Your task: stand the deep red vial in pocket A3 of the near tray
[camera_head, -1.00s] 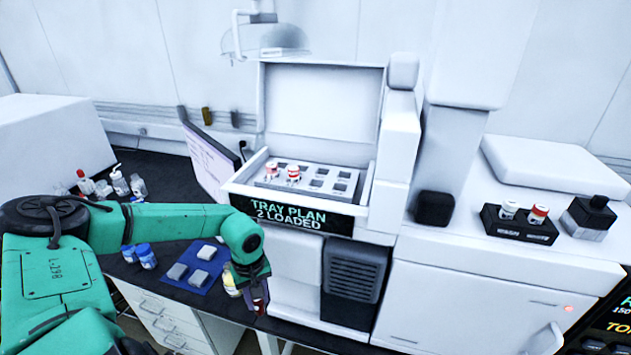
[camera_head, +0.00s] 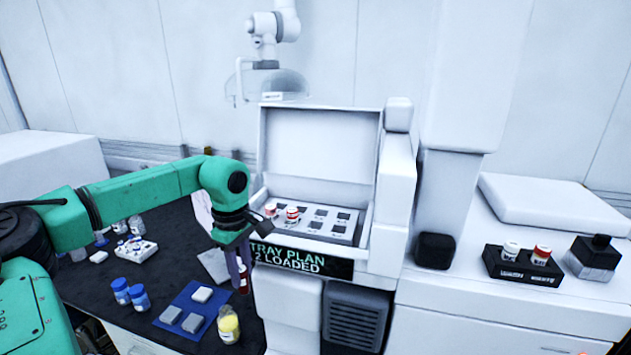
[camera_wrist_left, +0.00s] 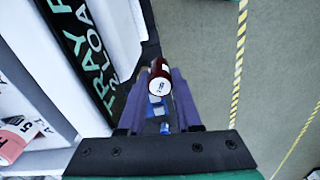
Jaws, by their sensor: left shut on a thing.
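The deep red vial (camera_head: 244,285) is between the purple fingers of my left gripper (camera_head: 240,270), which is shut on it. The vial hangs in front of the instrument, just left of the sign and below the tray's level. In the left wrist view the vial (camera_wrist_left: 155,69) shows its dark red side and pale round end between the fingertips (camera_wrist_left: 159,100). The tray (camera_head: 322,232) lies in the open bay to the right and above, with two red-and-white vials (camera_head: 292,215) at its left and several empty square pockets. My right gripper is not in view.
The tray plan sign (camera_head: 298,259) and bay front wall stand close beside the gripper. A yellow vial (camera_head: 229,326) and a blue mat (camera_head: 186,321) are below on the dark bench. A black rack (camera_head: 520,268) with two vials stands far right.

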